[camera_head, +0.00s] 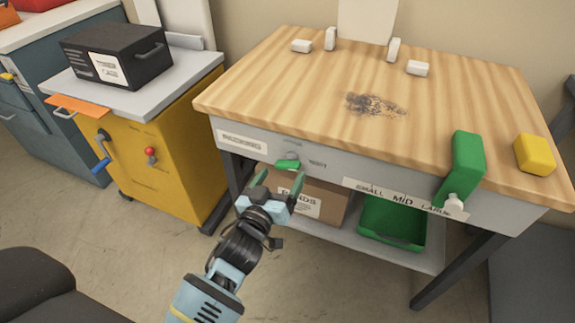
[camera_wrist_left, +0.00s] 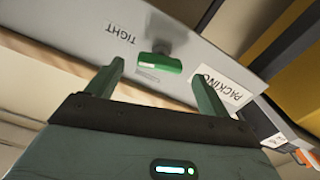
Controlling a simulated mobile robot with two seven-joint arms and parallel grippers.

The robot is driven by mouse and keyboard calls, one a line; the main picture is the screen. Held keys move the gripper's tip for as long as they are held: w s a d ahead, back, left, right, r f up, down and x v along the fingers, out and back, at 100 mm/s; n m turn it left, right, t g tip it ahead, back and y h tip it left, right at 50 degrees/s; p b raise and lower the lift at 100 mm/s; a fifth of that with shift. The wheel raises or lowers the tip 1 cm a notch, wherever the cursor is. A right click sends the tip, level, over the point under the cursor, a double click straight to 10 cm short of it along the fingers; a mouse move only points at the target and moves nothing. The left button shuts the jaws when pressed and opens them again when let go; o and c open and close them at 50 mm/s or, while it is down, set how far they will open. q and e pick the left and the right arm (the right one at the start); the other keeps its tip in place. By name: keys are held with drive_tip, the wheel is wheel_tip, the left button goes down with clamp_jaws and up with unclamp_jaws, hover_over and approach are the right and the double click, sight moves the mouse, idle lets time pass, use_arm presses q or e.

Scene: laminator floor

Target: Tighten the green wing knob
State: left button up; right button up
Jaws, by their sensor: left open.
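The green wing knob (camera_head: 288,163) sits on the front apron of the wood-topped packing table, beside small lettering. It also shows in the left wrist view (camera_wrist_left: 156,62), near the word "TIGHT", between and beyond the fingertips. My left gripper (camera_head: 272,180) is open and empty, just below and in front of the knob in the head view. In the left wrist view its two green fingers (camera_wrist_left: 158,80) stand wide apart, and the knob appears free of them. My right gripper is not in view.
The packing table (camera_head: 290,75) holds white blocks, a green block (camera_head: 467,160) and a yellow block (camera_head: 535,154). Below are a cardboard box (camera_head: 325,191) and a green tray (camera_head: 388,243) on a shelf. A yellow cabinet (camera_head: 160,160) with a blue-handled crank stands left.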

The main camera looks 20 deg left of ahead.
sight(286, 169)
use_arm(q)
drive_tip(key=shift+w+d+b, duration=0.1)
drive_tip(key=shift+w+b, duration=0.2)
drive_tip(key=shift+w, duration=2.2)
